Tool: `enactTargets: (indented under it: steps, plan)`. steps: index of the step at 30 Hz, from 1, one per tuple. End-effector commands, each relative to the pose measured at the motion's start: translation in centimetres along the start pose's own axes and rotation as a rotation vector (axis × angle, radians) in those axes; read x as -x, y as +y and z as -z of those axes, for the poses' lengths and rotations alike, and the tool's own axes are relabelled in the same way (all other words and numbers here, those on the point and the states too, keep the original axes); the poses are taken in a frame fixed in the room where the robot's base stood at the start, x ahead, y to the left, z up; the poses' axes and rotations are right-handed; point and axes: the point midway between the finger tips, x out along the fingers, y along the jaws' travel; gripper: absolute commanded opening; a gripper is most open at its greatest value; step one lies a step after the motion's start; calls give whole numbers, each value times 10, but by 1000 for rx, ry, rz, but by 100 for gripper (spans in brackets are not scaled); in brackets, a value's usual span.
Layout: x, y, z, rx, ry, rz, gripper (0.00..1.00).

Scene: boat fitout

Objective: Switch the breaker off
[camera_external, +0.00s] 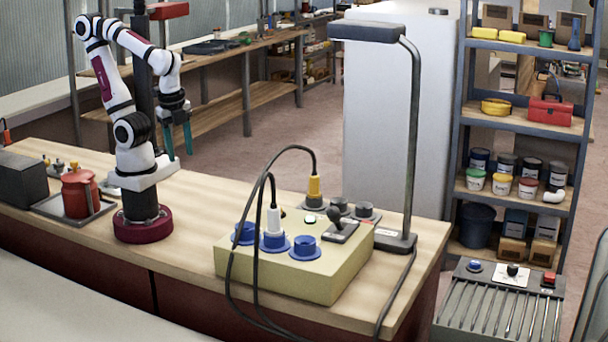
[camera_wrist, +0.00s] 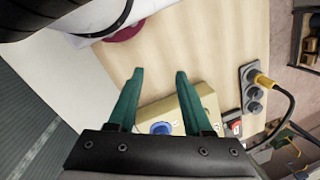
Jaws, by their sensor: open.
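A black-knobbed lever on a grey plate (camera_external: 338,230), which looks like the breaker, sits on top of the beige box (camera_external: 345,276) near its back right. Its knob stands up, but I cannot tell whether it is on or off. My gripper (camera_external: 179,155) hangs over the table's left part, well left of the box and above the tabletop. Its teal fingers are apart with nothing between them, as the wrist view (camera_wrist: 159,75) also shows. In the wrist view, part of the box (camera_wrist: 207,103) shows beyond the fingers, and I cannot make out the lever clearly.
The box carries blue sockets (camera_external: 305,247), one with a white plug (camera_external: 273,222) and looping black cables. A yellow plug (camera_external: 314,187) stands in a grey socket strip behind. A lamp post (camera_external: 412,140) rises at the right. A red canister (camera_external: 77,195) stands at the left.

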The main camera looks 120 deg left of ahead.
Motion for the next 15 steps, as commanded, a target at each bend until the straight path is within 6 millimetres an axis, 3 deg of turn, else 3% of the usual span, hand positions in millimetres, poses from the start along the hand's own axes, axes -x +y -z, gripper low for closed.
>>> enactTargets:
  steps: [1, 5, 8, 11, 15]
  plan:
    - [0, 0, 0, 0, 0, 0, 45]
    - [8, -12, 10, -65, -44, 20, 21]
    - [23, -39, 38, -221, -148, 74, 3]
    - [35, -72, 87, -429, -291, 156, 0]
    - [35, -102, 170, -705, -498, 287, 0]
